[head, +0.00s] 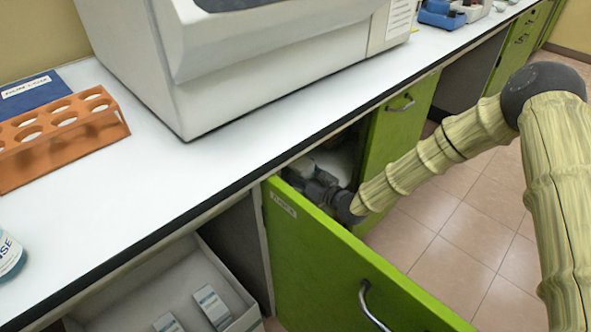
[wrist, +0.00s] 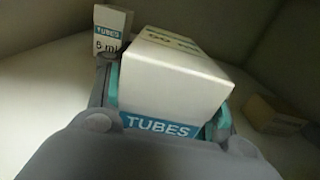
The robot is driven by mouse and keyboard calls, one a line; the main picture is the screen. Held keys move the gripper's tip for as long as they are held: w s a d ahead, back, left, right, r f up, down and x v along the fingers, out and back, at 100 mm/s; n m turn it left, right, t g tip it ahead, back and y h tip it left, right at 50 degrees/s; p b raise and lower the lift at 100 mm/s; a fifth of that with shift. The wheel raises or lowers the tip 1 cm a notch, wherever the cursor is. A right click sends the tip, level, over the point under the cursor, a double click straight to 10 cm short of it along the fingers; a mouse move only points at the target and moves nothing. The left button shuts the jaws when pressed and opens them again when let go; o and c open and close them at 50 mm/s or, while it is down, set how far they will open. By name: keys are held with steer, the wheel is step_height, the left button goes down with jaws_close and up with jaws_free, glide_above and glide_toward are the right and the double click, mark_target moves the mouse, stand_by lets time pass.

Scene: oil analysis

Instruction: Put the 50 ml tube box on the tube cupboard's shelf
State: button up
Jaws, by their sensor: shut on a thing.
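My gripper (wrist: 168,108) is shut on a white tube box (wrist: 172,82) with a blue TUBES band, one finger on each side of it. In the head view my gripper (head: 322,190) reaches behind the open green door (head: 335,258) into the cupboard under the counter; the held box is hidden there. In the wrist view a smaller 5 ml tube box (wrist: 112,30) stands on the pale shelf (wrist: 50,110) behind and left of the held box. I cannot tell whether the held box touches the shelf.
A brownish box (wrist: 273,113) lies to the right inside the cupboard. The white counter (head: 230,150) runs above the opening, with a large machine and an orange rack (head: 60,138) on top. A grey bin (head: 190,275) with small boxes is at lower left.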

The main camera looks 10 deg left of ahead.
steer(key=shift+f, duration=0.15)
steer(key=o, duration=1.3)
steer(key=shift+o, duration=0.2)
steer(key=shift+s+d, duration=0.1)
steer(key=shift+d, duration=0.1)
steer(key=p+v, duration=0.2)
steer(key=v, duration=0.9)
steer(key=shift+s+d, duration=0.2)
steer(key=shift+d, duration=0.05)
